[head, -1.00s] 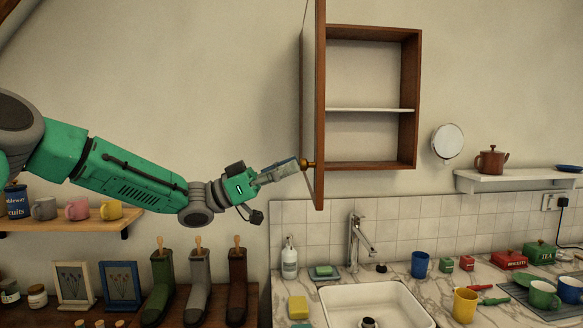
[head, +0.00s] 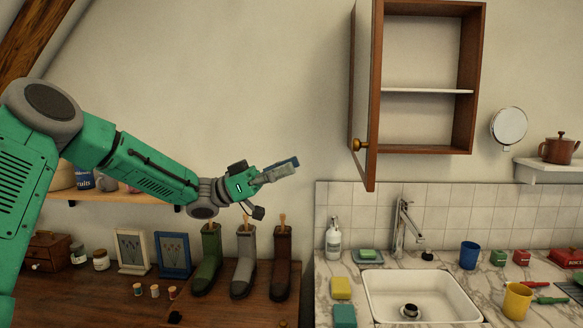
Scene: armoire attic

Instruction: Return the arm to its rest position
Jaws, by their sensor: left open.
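My left arm comes in from the left, and its gripper (head: 281,171) is open and empty in front of the bare wall. It is left of the wall cabinet (head: 466,80) and apart from its door. The cabinet door (head: 364,90) stands wide open, swung out to the left, with a round brass knob (head: 361,144) low on it. The cabinet's two compartments look empty, with a white shelf (head: 428,91) between them. My right gripper is not in view.
Below the gripper, green, grey and brown boots (head: 282,264) stand on a wooden top. A wall shelf (head: 95,196) with mugs is partly behind my arm. To the right are a sink (head: 421,296), a tap (head: 401,226) and a blue cup (head: 469,255). The wall around the gripper is clear.

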